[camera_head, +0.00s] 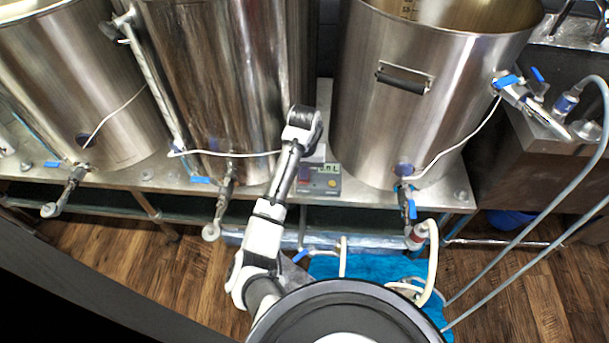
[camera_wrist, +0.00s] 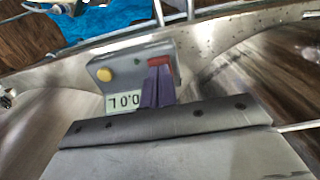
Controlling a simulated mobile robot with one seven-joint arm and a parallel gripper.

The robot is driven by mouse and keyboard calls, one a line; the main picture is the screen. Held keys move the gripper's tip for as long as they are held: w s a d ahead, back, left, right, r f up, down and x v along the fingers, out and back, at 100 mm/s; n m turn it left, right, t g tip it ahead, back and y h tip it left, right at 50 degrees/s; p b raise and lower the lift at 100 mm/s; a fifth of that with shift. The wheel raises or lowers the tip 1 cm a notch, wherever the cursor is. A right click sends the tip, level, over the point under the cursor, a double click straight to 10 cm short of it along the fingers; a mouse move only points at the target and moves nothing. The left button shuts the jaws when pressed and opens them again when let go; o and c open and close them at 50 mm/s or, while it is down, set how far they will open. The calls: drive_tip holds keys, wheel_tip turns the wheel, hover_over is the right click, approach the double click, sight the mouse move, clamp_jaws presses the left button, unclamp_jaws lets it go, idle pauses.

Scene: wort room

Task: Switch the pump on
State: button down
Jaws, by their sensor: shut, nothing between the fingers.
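A grey control box (camera_head: 322,190) sits at the bench's front edge between the middle and right kettles. In the head view my wrist hides the fingers. I cannot make out the pump itself.
Steel kettles stand close on both sides of my arm: the middle kettle (camera_head: 225,80) and the right kettle (camera_head: 420,110). A blue-handled valve (camera_head: 407,203) and a pale hose (camera_head: 433,262) hang at the right. A blue mat (camera_head: 325,268) lies below on the wooden floor.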

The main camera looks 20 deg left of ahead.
drive_tip(key=shift+f, duration=0.7)
drive_tip(key=shift+r, duration=0.15)
wheel_tip(320, 180, up, 6)
drive_tip(key=p, duration=0.6)
